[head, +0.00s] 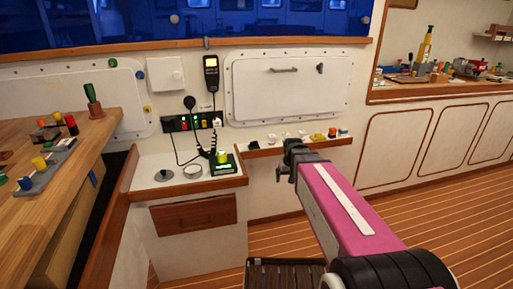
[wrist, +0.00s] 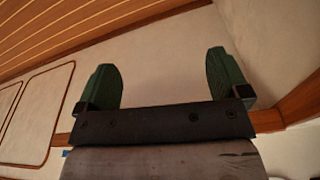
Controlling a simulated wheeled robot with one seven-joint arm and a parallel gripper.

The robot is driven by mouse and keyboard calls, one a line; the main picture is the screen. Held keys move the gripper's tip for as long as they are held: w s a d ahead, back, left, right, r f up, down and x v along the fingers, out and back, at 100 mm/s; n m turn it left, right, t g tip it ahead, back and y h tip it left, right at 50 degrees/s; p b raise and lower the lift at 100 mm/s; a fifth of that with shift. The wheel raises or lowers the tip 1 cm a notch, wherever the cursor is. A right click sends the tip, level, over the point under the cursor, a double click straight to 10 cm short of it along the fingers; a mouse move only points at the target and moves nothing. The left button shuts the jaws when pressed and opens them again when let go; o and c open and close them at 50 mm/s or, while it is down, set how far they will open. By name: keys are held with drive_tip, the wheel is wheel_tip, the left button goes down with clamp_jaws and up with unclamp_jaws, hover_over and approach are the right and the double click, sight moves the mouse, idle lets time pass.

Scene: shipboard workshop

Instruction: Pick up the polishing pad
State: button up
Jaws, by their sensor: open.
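I cannot pick out the polishing pad for certain. Several small items lie on the narrow wooden ledge (head: 260,150) in the head view, among them a yellow piece (head: 318,137), a red-orange piece (head: 332,132) and some whitish pieces; they are too small to name surely. My gripper (wrist: 162,65) is open in the wrist view, its two green fingers wide apart with only pale wall between them. In the head view the end of my pink arm is in front of the ledge, hiding part of it. No small item shows in the wrist view.
A small counter (head: 160,185) with a green-and-black device (head: 222,163) stands left of the ledge. A wooden workbench (head: 75,170) with tools is at the far left. A recessed shelf (head: 410,95) full of items is at upper right. Plank floor (head: 440,210) at right is clear.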

drive_tip(key=w+a+r+n+t, duration=0.1)
drive_tip(key=w+a+r, duration=0.55)
drive_tip(key=w, duration=0.25)
drive_tip(key=n+t+y, duration=0.1)
drive_tip(key=t, duration=0.1)
approach(254, 142)
drive_tip(key=w, duration=0.1)
drive_tip(key=x, duration=0.5)
drive_tip(key=shift+a+f, duration=0.2)
drive_tip(key=shift+f, duration=0.1)
drive_tip(key=shift+x, duration=2.75)
drive_tip(key=shift+s+d, duration=0.15)
drive_tip(key=shift+d, duration=0.05)
drive_tip(key=c, duration=1.1)
